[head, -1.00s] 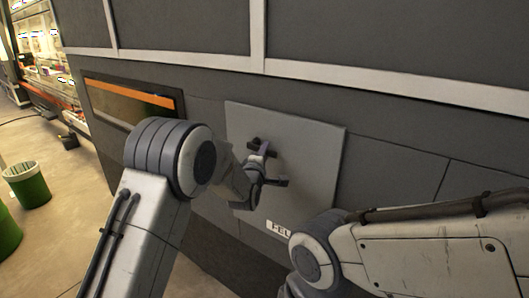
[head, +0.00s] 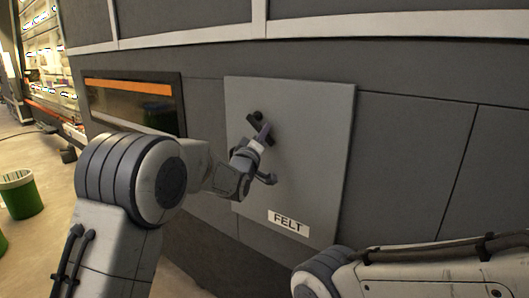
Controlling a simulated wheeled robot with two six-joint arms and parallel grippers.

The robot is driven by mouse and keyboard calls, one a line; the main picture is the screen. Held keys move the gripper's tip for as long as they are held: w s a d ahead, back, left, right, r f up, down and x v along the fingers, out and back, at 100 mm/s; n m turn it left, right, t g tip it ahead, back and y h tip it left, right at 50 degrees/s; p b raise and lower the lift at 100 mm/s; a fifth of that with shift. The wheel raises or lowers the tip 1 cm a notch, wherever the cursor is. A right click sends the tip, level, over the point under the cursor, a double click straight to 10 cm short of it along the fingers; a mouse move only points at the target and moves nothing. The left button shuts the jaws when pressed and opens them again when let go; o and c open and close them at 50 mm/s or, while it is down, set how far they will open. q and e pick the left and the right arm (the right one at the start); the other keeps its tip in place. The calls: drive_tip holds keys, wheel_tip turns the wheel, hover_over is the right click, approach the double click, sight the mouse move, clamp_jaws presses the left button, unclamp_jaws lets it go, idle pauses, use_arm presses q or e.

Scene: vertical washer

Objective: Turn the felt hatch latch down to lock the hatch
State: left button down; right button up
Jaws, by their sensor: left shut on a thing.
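The felt hatch (head: 310,150) is a flat grey panel on the dark machine wall, with a white "FELT" label (head: 288,222) near its bottom. It looks flush with the wall. The dark hatch latch (head: 255,120) is a short bar on the panel's upper left part, slanting down to the right. My left gripper (head: 263,138) is at the latch and shut on it. The gripper hides part of the bar. My right gripper is out of view; only part of my right arm shows at the lower right.
A dark window with an orange strip (head: 128,87) is left of the hatch. Green bins (head: 21,193) stand on the floor at far left. Lit shelves are at the back left. The wall right of the hatch is bare.

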use_arm(q)
drive_tip(key=shift+w+a+f+m+g+h+b, duration=0.25)
drive_tip(key=shift+w+a+f+m+h+b, duration=0.35)
drive_tip(key=shift+m+h+b, duration=1.3)
drive_tip(key=shift+w+a+f+m+g+h+b, duration=0.3)
drive_tip(key=shift+a+m+b, duration=0.65)
drive_tip(key=shift+m, duration=1.95)
drive_tip(key=shift+w+a+f+m+g+h+b, duration=0.25)
drive_tip(key=shift+w+a+f+m+h+b, duration=0.25)
drive_tip(key=shift+m+h+b, duration=1.15)
drive_tip(key=shift+r+m+y, duration=0.15)
drive_tip(key=shift+m+y, duration=0.3)
drive_tip(key=shift+m, duration=0.4)
drive_tip(key=c, duration=0.7)
unclamp_jaws()
